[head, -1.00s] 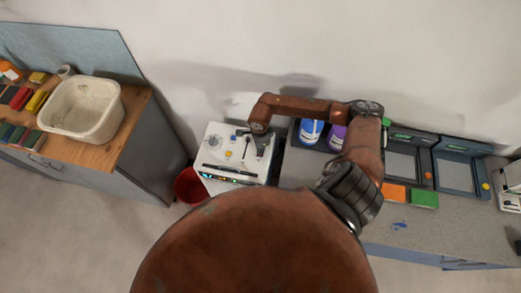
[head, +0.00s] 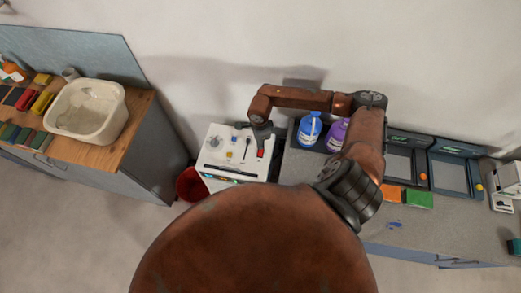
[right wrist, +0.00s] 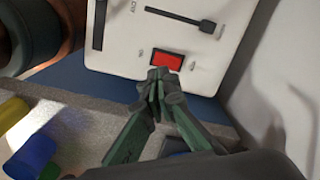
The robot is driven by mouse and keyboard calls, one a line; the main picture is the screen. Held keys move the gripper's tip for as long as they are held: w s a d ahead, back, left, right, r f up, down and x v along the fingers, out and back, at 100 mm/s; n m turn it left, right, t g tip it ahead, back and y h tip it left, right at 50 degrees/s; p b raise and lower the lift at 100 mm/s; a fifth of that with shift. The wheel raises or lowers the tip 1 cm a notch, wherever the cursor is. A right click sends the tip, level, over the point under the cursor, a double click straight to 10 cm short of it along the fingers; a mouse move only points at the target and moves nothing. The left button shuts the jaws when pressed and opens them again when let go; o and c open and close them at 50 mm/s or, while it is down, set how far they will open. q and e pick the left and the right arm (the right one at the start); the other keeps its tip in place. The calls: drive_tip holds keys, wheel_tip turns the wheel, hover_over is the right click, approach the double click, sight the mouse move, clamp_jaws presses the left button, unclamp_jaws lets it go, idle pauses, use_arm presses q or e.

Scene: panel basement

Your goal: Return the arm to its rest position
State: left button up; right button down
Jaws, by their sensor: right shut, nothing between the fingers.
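My right gripper (head: 263,132) is over the right part of the white control panel (head: 214,158). Its fingers are shut with nothing between them. In the right wrist view the fingertips (right wrist: 160,76) appear just in front of the red rocker switch (right wrist: 166,61); I cannot tell whether they touch it. The red switch (head: 261,153) also shows in the head view, below the gripper. My right arm is bent over the bench at the right. My left gripper is not in view.
A blue bottle (head: 308,131) and a purple bottle (head: 337,135) stand close to the right forearm. Dark trays (head: 452,168) lie farther right on the grey bench. A red bucket (head: 189,186) stands left of the panel. A white basin (head: 87,110) sits on the left wooden counter.

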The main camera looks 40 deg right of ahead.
sight(260, 154)
idle(0.3)
drive_tip(key=shift+f+b, duration=1.85)
drive_tip(key=shift+f, duration=1.6)
drive_tip(key=shift+r, duration=0.1)
